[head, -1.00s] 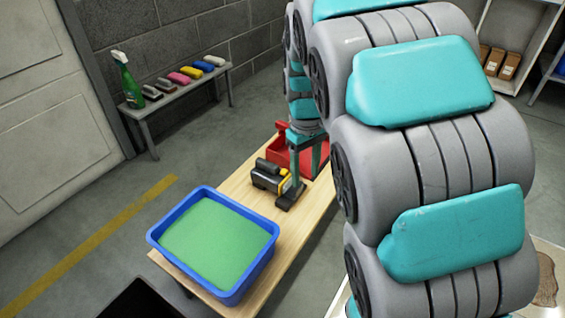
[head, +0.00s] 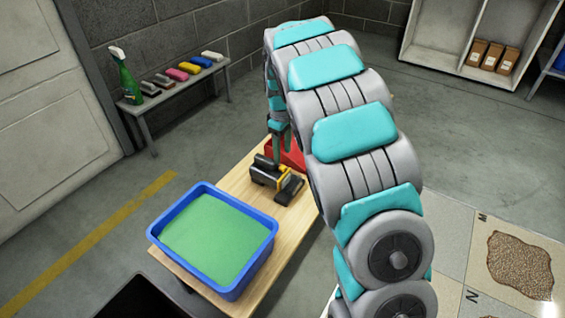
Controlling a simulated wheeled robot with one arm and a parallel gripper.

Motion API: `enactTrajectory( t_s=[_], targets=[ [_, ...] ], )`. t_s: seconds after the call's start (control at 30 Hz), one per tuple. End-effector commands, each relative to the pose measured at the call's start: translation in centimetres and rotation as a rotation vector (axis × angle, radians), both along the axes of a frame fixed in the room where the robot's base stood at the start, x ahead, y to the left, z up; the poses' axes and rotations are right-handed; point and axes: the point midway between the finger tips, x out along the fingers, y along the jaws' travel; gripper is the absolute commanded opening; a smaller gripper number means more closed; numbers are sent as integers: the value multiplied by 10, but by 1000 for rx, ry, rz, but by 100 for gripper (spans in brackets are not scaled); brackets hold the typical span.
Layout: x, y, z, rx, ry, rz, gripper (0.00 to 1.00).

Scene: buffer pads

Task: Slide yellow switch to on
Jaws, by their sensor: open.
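A dark grey and black power tool (head: 264,173) with a yellow part (head: 281,180) at its right end lies on the wooden table in the head view. The yellow part seems to be the switch, but it is too small to tell its position. A dark flat piece (head: 290,190) sits at the tool's right, apparently its base. My gripper (head: 277,157) is open, just behind and above the tool, with its teal fingers pointing down. I cannot tell whether the fingers touch the tool. My arm hides part of the area behind.
A blue tub (head: 240,284) with a green inside stands on the table's (head: 240,183) near end. A red bin (head: 291,156) is partly hidden behind my arm. A bench with a green spray bottle (head: 124,76) and several coloured blocks stands at the back left.

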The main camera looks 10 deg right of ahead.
Motion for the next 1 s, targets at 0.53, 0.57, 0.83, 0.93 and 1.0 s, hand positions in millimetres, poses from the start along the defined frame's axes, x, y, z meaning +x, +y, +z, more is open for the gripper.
enactTrajectory(
  t_s=[0.53, 0.57, 0.83, 0.93, 1.0],
  targets=[
    [0, 0, -51, 0, -1, 0, 57],
    [0, 0, -51, 0, -1, 0, 57],
    [0, 0, -51, 0, -1, -1, 33],
    [0, 0, -50, 0, -1, -1, 22],
    [0, 0, -51, 1, -1, -1, 14]
  ],
)
